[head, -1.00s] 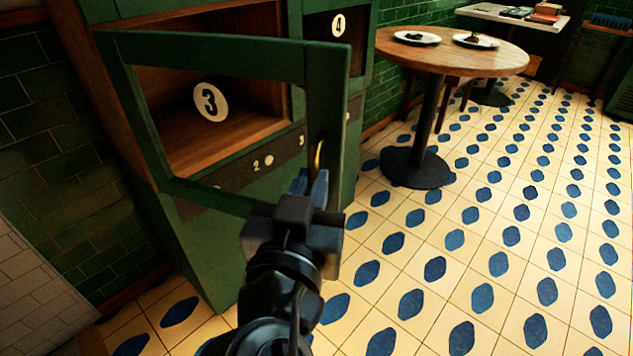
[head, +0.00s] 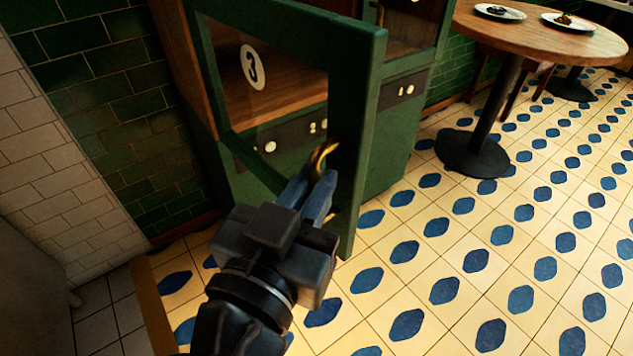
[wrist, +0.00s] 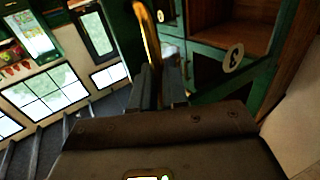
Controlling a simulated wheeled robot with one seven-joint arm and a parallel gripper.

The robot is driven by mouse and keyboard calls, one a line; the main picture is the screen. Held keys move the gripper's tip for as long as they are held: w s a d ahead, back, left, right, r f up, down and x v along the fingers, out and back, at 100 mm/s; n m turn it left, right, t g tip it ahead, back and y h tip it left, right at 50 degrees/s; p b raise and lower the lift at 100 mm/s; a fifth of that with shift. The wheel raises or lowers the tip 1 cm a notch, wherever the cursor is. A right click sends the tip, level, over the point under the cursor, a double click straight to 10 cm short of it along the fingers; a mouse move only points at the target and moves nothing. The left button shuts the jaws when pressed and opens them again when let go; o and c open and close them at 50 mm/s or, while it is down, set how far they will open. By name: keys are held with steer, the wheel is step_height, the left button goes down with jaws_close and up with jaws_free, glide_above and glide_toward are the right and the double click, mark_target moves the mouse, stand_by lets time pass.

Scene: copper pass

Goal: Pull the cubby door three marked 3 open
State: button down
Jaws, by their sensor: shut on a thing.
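The cubby door three (head: 352,130) is a green frame with a glass pane and a white oval marked 3 (head: 253,67). It stands swung out from its cubby, and the wooden inside shows through the pane. My gripper (head: 317,180) is shut on the door's curved brass handle (head: 322,158), near the door's free edge. In the wrist view the handle (wrist: 150,45) rises from between the fingers (wrist: 160,88), and the 3 marker (wrist: 233,57) shows to the right.
A neighbouring cubby (head: 408,30) stands to the right, above a dark strip with round knobs (head: 270,147). A round wooden table (head: 545,32) with two plates stands at the upper right. The patterned tile floor (head: 480,290) is clear in front.

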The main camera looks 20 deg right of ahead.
steer(key=shift+w+a, duration=0.25)
steer(key=shift+w, duration=0.05)
steer(key=c, duration=1.2)
jaws_free()
steer(key=shift+w+f, duration=0.1)
steer(key=shift+o, duration=0.2)
steer(key=shift+d, duration=0.1)
steer(key=v, duration=0.8)
steer(key=shift+p, duration=0.3)
steer(key=shift+d+f, duration=0.1)
steer(key=shift+d, duration=0.05)
